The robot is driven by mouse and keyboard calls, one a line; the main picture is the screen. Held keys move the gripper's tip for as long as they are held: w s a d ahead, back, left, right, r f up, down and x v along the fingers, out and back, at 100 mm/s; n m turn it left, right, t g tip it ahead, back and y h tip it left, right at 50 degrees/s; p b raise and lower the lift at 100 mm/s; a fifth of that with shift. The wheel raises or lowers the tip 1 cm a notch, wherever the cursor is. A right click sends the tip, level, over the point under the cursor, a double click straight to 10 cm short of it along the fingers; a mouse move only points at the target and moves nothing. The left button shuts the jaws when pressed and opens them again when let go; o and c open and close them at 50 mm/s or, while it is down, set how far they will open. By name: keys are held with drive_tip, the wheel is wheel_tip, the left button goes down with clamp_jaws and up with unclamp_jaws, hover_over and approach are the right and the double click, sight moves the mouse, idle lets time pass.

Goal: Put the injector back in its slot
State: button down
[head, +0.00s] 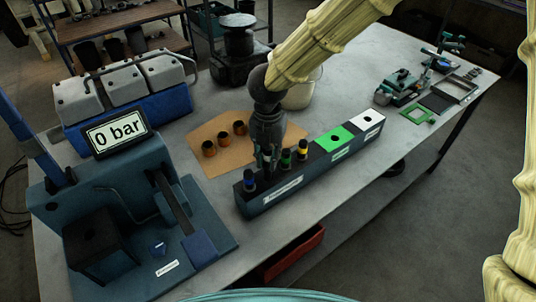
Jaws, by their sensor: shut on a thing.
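A long dark rack (310,180) stands on the grey table, with injectors upright in its left part. One injector has a blue band (249,180), one a green band (286,158) and one a yellow band (302,150). My gripper (267,158) points down over the rack between the blue-banded and green-banded injectors. It is shut on an injector that its fingers mostly hide. I cannot tell its band colour or whether its lower end is inside a slot. The rack's right part has a green block (335,138) and a white block (368,119), each with a dark hole.
A blue test stand (110,195) with a "0 bar" display (116,133) is at the left. Behind the rack, several dark orange-topped parts (224,139) stand on a tan sheet (205,165). Covered engine heads (125,90) are behind. Small tools (400,85) lie far right.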

sight(268, 168)
drive_tip(key=shift+f+b, duration=0.3)
drive_tip(key=shift+f, duration=0.95)
idle(0.7)
drive_tip(key=shift+f, duration=0.35)
drive_tip(key=shift+f+b, duration=0.55)
drive_tip(key=shift+f, duration=0.25)
idle(0.5)
drive_tip(key=c, duration=0.8)
unclamp_jaws()
drive_tip(key=shift+r+p, duration=3.2)
drive_tip(key=shift+r, duration=0.3)
